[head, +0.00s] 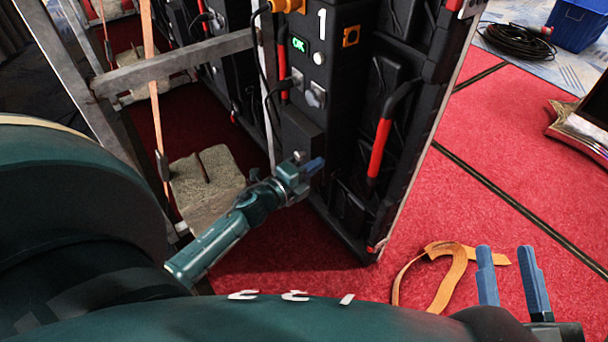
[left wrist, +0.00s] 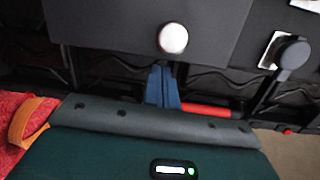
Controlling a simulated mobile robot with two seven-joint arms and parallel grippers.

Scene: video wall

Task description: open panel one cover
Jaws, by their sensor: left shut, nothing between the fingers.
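Panel one (head: 345,25) is a black upright cabinet marked with a white 1. A dark plain cover plate (head: 300,130) sits low on its near face, below the cables and connectors. My left gripper (head: 314,166) is shut and empty, its blue fingertips just below that plate. In the left wrist view, the shut blue fingers (left wrist: 162,86) lie by the edge of a dark plate (left wrist: 110,25) with a round silver knob (left wrist: 172,38). I cannot tell whether they touch it. My right gripper (head: 511,275) is open and empty over the red carpet, apart from the panel.
A red-and-black handle (head: 381,145) stands to the right. An orange strap (head: 452,262) lies on the carpet. A metal frame bar (head: 180,63) crosses at left.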

